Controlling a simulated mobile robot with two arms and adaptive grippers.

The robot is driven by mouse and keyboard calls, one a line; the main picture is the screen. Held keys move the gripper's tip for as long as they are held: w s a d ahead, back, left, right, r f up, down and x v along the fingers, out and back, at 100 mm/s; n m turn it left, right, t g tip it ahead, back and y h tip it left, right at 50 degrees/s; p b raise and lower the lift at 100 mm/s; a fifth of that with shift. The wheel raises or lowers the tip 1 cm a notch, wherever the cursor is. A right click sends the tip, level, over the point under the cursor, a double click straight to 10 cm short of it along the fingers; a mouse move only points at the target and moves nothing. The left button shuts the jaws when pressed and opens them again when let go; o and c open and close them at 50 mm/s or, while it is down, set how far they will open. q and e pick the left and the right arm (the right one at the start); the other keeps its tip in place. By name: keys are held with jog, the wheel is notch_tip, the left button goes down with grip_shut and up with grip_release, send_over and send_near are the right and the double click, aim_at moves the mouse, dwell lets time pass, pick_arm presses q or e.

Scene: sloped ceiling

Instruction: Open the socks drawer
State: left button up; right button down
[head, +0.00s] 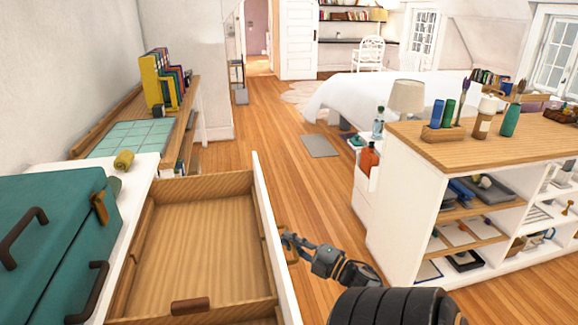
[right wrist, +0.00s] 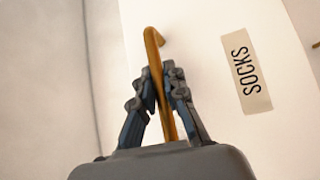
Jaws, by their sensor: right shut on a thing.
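The socks drawer (head: 205,240) is pulled well out of the white dresser at the lower left of the head view. Its wooden inside shows, with one small brown block (head: 190,306) near the front corner. Its white front carries a SOCKS label (right wrist: 246,72) in the right wrist view. My right gripper (head: 290,240) is at the outer face of the drawer front. In the right wrist view its fingers (right wrist: 163,88) are shut around the brass handle (right wrist: 155,50). My left gripper is not in view.
A teal case (head: 60,230) stands on the white dresser top (head: 140,180), with a yellow rolled item (head: 124,160) beside it. A shelf island (head: 390,200) stands to the right. Wooden floor (head: 270,135) is clear between them.

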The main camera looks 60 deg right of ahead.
jog(key=shift+f, duration=0.1)
jog(key=c, duration=1.4)
grip_release()
jog(key=shift+o, duration=0.2)
jog(key=shift+s, duration=0.1)
jog(key=s+a+f, duration=0.1)
jog(key=s, duration=1)
jog(key=shift+s+f, duration=0.25)
jog(key=shift+s, duration=0.15)
